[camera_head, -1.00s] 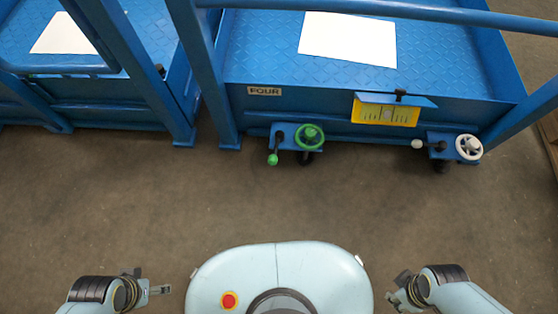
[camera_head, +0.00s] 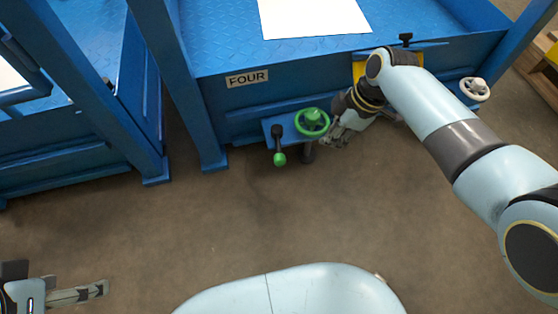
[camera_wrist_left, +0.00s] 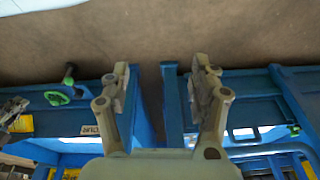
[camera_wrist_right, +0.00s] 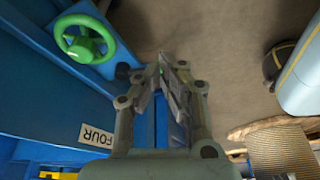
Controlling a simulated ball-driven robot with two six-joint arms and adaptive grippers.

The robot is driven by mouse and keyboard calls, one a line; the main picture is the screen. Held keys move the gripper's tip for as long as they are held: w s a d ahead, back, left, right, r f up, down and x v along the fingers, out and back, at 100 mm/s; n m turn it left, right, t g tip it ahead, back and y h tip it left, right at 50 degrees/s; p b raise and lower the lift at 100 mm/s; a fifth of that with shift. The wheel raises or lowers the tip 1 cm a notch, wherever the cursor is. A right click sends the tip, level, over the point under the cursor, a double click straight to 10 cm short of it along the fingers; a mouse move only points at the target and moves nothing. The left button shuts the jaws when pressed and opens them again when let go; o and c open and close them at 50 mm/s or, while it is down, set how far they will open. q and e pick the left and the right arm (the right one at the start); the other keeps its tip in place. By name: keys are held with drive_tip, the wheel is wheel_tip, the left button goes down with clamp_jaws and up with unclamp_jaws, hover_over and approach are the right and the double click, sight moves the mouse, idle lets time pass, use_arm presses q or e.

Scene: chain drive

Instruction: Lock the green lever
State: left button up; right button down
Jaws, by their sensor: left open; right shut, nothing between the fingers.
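The green lever (camera_head: 279,158) has a black arm and green knob, and hangs from a blue bracket below the "FOUR" label. A green handwheel (camera_head: 312,122) sits just right of it. It also shows in the right wrist view (camera_wrist_right: 84,38). My right gripper (camera_head: 335,138) is shut and empty, just right of and below the handwheel. In the right wrist view its fingers (camera_wrist_right: 172,64) hide most of the lever. My left gripper (camera_head: 85,292) is open and empty at the lower left, far from the lever, which shows small in the left wrist view (camera_wrist_left: 69,75).
The blue platform (camera_head: 225,55) carries a white sheet (camera_head: 313,15). Blue posts (camera_head: 185,85) stand left of the lever. The brown floor (camera_head: 220,225) in front is clear.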

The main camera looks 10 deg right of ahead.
sight(278, 145)
drive_tip(key=shift+w+a, duration=0.1)
use_arm(q)
wheel_tip(278, 145, down, 7)
drive_tip(key=w+d+t+b, duration=0.1)
drive_tip(key=t+b, duration=0.7)
drive_tip(key=t, duration=0.1)
drive_tip(key=shift+w+d+r+h+b, duration=0.2)
drive_tip(key=shift+w+h+b, duration=0.1)
drive_tip(key=shift+h+b, duration=0.1)
use_arm(e)
drive_tip(key=w+a+f, duration=0.2)
drive_tip(key=a+f, duration=0.4)
drive_tip(key=f, duration=0.4)
drive_tip(key=shift+a+f, duration=0.15)
drive_tip(key=shift+a, duration=0.05)
drive_tip(key=shift+w, duration=0.1)
